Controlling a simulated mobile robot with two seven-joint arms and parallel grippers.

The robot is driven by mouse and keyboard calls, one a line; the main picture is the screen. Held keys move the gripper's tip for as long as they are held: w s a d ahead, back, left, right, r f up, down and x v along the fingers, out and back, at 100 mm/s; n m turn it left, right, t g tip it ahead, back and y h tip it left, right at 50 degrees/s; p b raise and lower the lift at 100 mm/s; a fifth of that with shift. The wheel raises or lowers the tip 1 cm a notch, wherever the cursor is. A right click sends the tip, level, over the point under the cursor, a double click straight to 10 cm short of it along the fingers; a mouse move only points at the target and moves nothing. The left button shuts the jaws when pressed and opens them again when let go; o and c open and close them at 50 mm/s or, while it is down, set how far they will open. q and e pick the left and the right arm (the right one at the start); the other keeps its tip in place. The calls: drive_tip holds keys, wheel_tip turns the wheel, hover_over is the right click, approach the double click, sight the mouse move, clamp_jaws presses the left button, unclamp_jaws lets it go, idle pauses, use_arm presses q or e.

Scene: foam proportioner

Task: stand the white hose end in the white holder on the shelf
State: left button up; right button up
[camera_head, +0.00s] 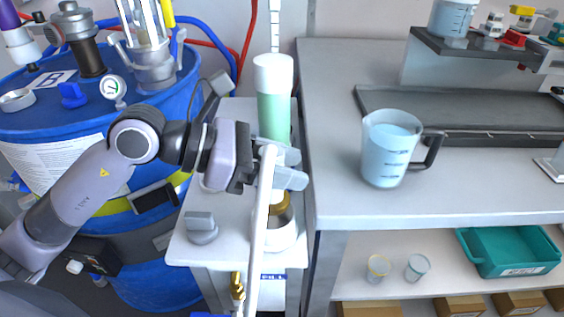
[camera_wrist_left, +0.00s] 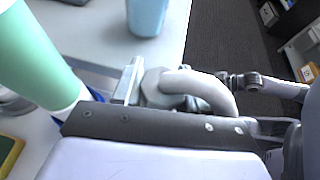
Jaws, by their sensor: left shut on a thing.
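My left gripper (camera_head: 278,170) is shut on the white hose (camera_head: 257,235) near its upper end, above the small white shelf. The hose hangs down past the shelf's front edge. In the left wrist view the hose (camera_wrist_left: 205,88) bends away from the fingers (camera_wrist_left: 132,82). A white cup-like holder (camera_head: 282,238) stands on the shelf (camera_head: 235,252), just behind and right of the hanging hose, with a brass-coloured ring at its top. The hose and fingers partly hide it, and the hose end is apart from it. In the left wrist view, a dark arm end, probably my right gripper (camera_wrist_left: 238,80), is too small to read.
A green cylinder with a white top (camera_head: 273,100) stands close behind the left gripper. A jug of blue liquid (camera_head: 391,150) stands on the grey bench (camera_head: 335,95) to the right. A blue drum (camera_head: 85,120) with fittings is on the left. A grey knob-like part (camera_head: 202,228) sits on the shelf.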

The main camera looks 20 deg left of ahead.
sight(283, 194)
use_arm(q)
drive_tip(key=shift+f+b, duration=2.15)
drive_tip(key=shift+f, duration=0.75)
drive_tip(key=shift+f+b, duration=0.6)
drive_tip(key=shift+b, duration=0.2)
drive_tip(key=o, duration=1)
drive_tip(key=shift+a, duration=0.1)
